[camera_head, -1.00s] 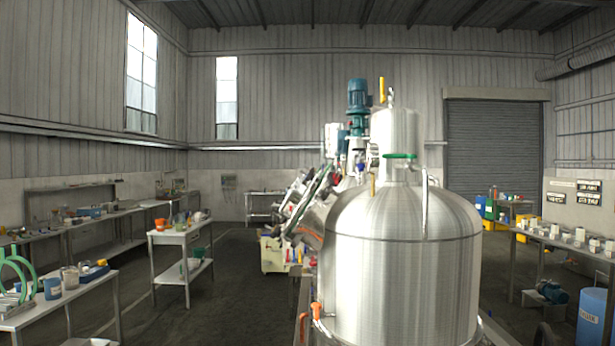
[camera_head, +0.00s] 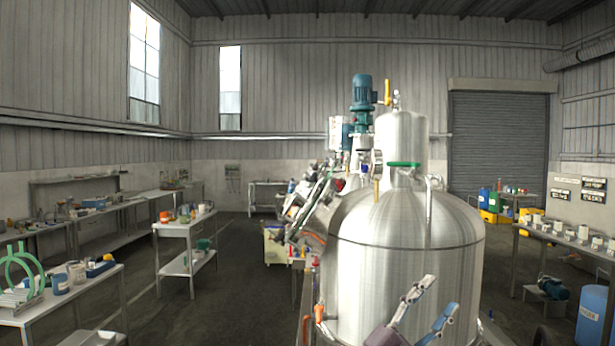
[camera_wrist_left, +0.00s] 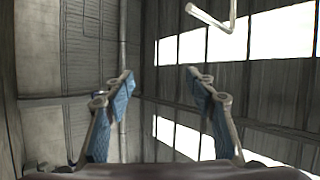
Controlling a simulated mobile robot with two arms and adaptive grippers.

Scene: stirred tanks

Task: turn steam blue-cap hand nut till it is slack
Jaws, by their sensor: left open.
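A large steel stirred tank (camera_head: 400,270) with a domed lid fills the centre right of the head view. The left wrist view shows the same gripper (camera_wrist_left: 160,78) open and empty, facing windows and wall. My right gripper is not in view.
A blue motor (camera_head: 362,92) and a yellow lever (camera_head: 387,86) stand above the tank. An orange-handled valve (camera_head: 319,312) is low at its left. A white trolley (camera_head: 185,230) and benches stand left, with open floor between.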

